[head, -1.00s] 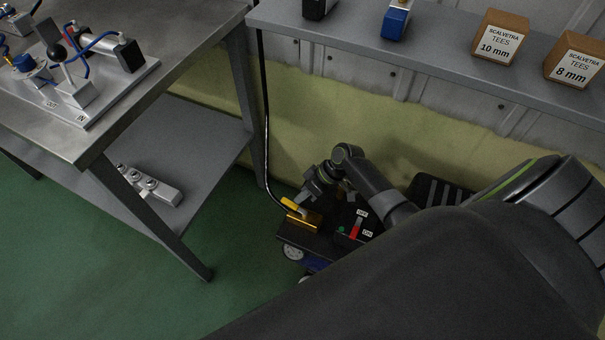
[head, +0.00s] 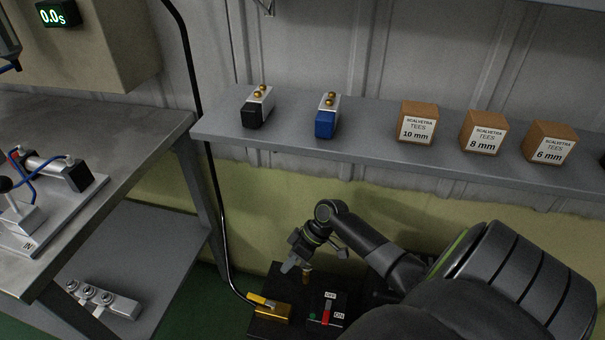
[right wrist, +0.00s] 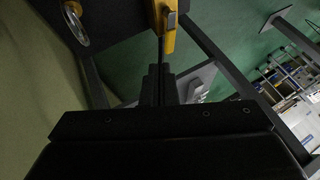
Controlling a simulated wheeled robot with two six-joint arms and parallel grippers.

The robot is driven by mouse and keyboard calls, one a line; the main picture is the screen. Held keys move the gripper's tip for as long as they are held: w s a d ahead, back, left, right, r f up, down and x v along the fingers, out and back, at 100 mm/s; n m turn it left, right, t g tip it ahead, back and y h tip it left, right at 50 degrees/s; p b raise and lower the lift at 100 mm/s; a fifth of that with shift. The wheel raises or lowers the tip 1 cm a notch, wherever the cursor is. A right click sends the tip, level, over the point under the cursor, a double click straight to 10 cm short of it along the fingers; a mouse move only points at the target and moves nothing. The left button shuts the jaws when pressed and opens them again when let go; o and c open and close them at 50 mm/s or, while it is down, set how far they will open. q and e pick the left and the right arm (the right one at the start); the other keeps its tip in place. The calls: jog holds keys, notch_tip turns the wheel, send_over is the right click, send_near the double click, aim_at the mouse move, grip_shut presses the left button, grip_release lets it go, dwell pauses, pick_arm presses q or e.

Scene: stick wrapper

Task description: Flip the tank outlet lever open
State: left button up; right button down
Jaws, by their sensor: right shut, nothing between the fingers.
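The yellow tank outlet lever and valve body (head: 268,310) sit low at the bottom centre of the head view, on a dark unit near the floor. The lever piece lies across the top of the yellow body. My right gripper (head: 287,267) is above it and a little to the right, pointing down, shut and empty. In the right wrist view, the yellow valve (right wrist: 165,22) is at the top centre, just beyond my shut fingers (right wrist: 160,72). I cannot tell whether the fingertips touch it. My left gripper is not in view.
A red OFF/ON switch (head: 326,311) is right of the valve. A black hose (head: 222,230) rises from the valve. A steel workbench (head: 110,125) stands left. A wall shelf (head: 360,152) above holds boxes and small blocks.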

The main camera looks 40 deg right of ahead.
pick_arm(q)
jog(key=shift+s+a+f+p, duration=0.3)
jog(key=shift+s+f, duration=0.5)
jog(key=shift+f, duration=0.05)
pick_arm(e)
jog(key=v, duration=0.6)
jog(key=shift+r, duration=0.25)
jog(key=shift+d, duration=0.1)
